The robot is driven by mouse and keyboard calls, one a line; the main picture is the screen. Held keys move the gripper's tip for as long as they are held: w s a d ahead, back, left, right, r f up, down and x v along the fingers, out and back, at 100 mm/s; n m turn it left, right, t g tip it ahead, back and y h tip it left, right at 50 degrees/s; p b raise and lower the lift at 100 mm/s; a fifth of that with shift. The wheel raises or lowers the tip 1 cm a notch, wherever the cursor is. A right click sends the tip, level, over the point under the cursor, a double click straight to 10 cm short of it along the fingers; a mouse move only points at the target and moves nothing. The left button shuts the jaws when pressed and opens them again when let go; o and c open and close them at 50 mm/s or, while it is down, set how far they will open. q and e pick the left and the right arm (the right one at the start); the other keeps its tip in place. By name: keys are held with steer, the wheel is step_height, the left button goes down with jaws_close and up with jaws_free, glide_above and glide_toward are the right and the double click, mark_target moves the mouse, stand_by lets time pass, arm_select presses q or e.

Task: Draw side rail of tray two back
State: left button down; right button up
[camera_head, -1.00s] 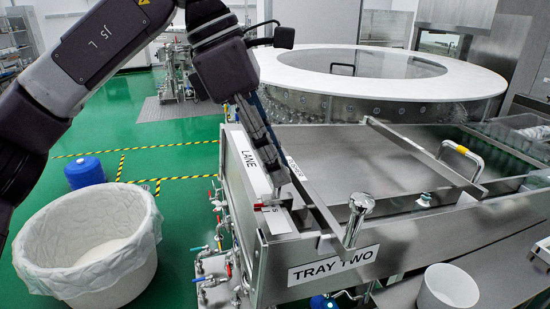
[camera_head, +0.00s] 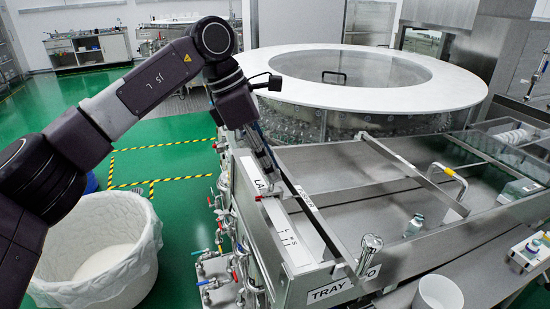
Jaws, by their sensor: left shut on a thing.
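Tray two (camera_head: 420,243) is a metal tray with a front "TRAY TWO" label (camera_head: 328,290), partly covered by a chrome knob (camera_head: 371,243). Its side rail (camera_head: 318,218) is a long thin dark bar with a small label, along the tray's left side. My left gripper (camera_head: 270,166) comes down from above and is shut on the rail's far part; the exact contact is hard to see. Beside the rail are a white "LANE" strip (camera_head: 262,180), a red marker (camera_head: 258,198) and a white scale strip (camera_head: 287,240). My right gripper is not in view.
A round glass-topped turntable with a white rim (camera_head: 300,93) stands behind the tray. A lined white bin (camera_head: 100,225) is at left.

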arm_select(q)
steer(key=shift+w+a+r, duration=0.1)
steer(key=shift+w+r, duration=0.2)
steer(key=shift+w, duration=0.25)
steer(key=shift+w+a+f+p, duration=0.1)
steer(key=shift+w+f+p, duration=0.1)
steer(key=shift+w+p, duration=0.1)
steer(key=shift+s, duration=0.1)
steer(key=c, duration=1.7)
jaws_free()
steer(key=shift+o, duration=0.4)
steer(key=shift+f, duration=0.1)
steer(key=v, duration=1.2)
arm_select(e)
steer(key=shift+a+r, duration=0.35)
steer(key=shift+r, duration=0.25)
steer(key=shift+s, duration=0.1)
